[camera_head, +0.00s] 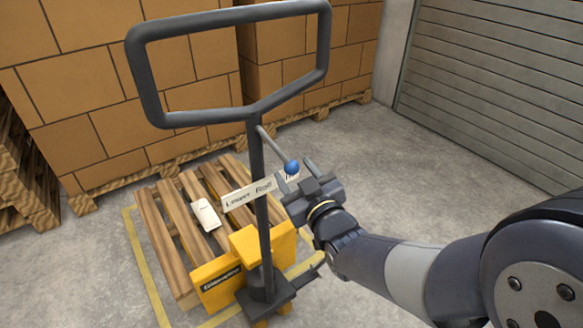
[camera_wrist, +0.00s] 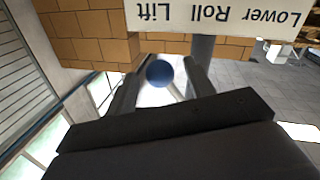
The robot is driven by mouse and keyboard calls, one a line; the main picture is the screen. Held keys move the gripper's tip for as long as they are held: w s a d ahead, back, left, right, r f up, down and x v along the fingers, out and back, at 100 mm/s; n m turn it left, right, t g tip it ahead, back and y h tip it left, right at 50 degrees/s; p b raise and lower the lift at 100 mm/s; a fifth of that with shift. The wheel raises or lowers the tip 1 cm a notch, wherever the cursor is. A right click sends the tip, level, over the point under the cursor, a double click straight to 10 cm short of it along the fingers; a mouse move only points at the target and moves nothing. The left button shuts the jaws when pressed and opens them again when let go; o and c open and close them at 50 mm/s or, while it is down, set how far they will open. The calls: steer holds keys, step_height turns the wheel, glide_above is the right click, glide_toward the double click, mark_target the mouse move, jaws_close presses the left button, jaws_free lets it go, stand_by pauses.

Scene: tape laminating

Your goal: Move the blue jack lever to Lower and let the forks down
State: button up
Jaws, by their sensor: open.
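The blue jack lever knob (camera_head: 292,167) sits on a thin grey rod that reaches right from the pallet jack's dark handle post (camera_head: 257,165). A white label plate (camera_head: 240,196) reads Lower and Roll in the head view; its right end is hidden there. In the wrist view the plate (camera_wrist: 220,18) appears upside down as Lower, Roll, Lift, and the blue knob (camera_wrist: 160,74) lines up with Lift. My gripper (camera_head: 296,174) is open, with one finger on each side of the knob; contact cannot be told. The forks are hidden under the wooden pallet (camera_head: 172,238).
The jack's yellow body (camera_head: 263,243) stands at the pallet's near end. A white item (camera_head: 206,214) lies on the pallet. A dark loop handle (camera_head: 140,75) rises above. Stacked cartons (camera_head: 120,60) stand behind. Floor is clear toward the grey shutter (camera_head: 490,70).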

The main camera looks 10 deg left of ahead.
steer(key=shift+x, duration=1.2)
steer(key=shift+c, duration=0.4)
jaws_close()
